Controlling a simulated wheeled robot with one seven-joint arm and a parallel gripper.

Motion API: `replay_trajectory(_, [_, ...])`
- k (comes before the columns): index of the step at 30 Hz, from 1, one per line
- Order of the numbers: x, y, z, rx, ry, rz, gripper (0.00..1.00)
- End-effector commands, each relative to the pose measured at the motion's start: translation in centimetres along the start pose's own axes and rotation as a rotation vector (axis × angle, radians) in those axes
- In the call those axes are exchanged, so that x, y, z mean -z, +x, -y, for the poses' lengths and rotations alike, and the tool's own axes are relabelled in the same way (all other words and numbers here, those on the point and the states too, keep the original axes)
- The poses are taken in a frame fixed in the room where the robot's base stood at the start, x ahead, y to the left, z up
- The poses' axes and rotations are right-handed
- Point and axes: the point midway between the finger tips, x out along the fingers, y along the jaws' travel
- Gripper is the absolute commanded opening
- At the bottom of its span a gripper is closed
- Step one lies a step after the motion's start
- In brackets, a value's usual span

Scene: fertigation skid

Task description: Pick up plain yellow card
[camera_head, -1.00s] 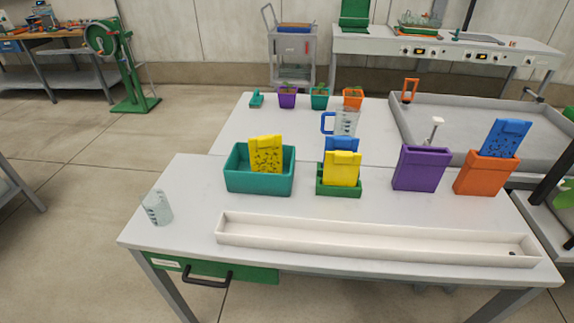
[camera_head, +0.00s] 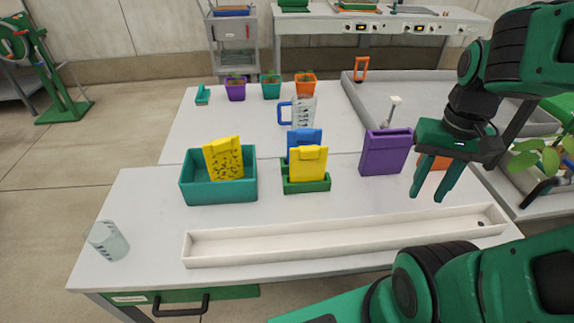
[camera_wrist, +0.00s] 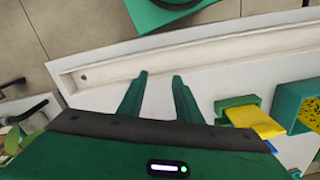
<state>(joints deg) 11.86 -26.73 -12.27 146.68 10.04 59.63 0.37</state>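The plain yellow card (camera_head: 308,164) stands upright in a small green holder (camera_head: 306,188) on the table, in front of a blue card (camera_head: 303,137). In the wrist view the plain yellow card (camera_wrist: 256,121) shows at the right, beside the green holder's edge (camera_wrist: 238,101). A yellow card with dark specks (camera_head: 224,160) leans in a teal bin (camera_head: 219,191) to the left. My gripper (camera_head: 430,196) is open and empty, fingers pointing down, to the right of the plain yellow card and apart from it. Its fingers (camera_wrist: 160,76) show a clear gap.
A purple holder (camera_head: 385,153) stands between the green holder and my gripper. An orange holder (camera_head: 433,162) is partly hidden behind my gripper. A long white trough (camera_head: 330,240) lies in front, and a clear beaker (camera_head: 106,241) stands at the front left.

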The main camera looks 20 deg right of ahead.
Motion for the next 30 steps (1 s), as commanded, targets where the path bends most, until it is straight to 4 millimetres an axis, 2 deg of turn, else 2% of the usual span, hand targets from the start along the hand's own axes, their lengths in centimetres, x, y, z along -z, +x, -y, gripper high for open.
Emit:
replay_trajectory(7, [0.0,0.0,0.0,0.000,0.000,0.000,0.31])
replay_trajectory(8, [0.0,0.0,0.0,0.000,0.000,0.000,0.34])
replay_trajectory(9, [0.0,0.0,0.0,0.000,-0.002,0.000,0.41])
replay_trajectory(11, [-0.8,-0.6,-0.4,0.006,-0.020,-0.012,0.41])
replay_trajectory(13, [-0.2,-1.0,0.1,0.003,-0.074,-0.015,0.41])
replay_trajectory(17, [1.9,-2.3,3.3,-0.012,-0.314,-0.017,0.41])
replay_trajectory(20, [4.4,-3.6,6.8,-0.025,-0.598,-0.018,0.41])
replay_trajectory(24, [7.6,-5.1,12.9,-0.035,-1.037,-0.016,0.41])
replay_trajectory(30, [9.8,-6.2,21.4,-0.031,-1.576,-0.012,0.41])
